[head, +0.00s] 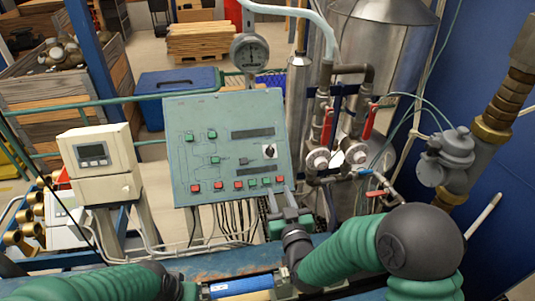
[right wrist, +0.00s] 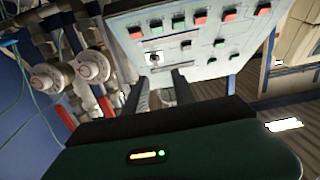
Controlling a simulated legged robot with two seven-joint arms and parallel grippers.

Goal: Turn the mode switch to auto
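The mode switch (head: 269,150) is a small black knob on a white plate, on the right side of the grey-green control panel (head: 218,118). My right gripper (head: 281,193) is in front of the panel's lower right edge, below the switch. Its two fingers are apart with nothing between them. In the right wrist view the panel appears upside down, and the switch (right wrist: 153,58) lies just beyond the open fingertips (right wrist: 161,80), apart from them. The knob's pointing direction is too small to read. My left arm shows at the bottom left; its fingers are not visible.
Red and green buttons (head: 238,184) line the panel's bottom. Red-handled valves (head: 327,125) and pipes stand right of the panel. A white meter box (head: 98,160) stands left. A blue cylinder (head: 240,285) lies on the bench below. The space before the panel's face is clear.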

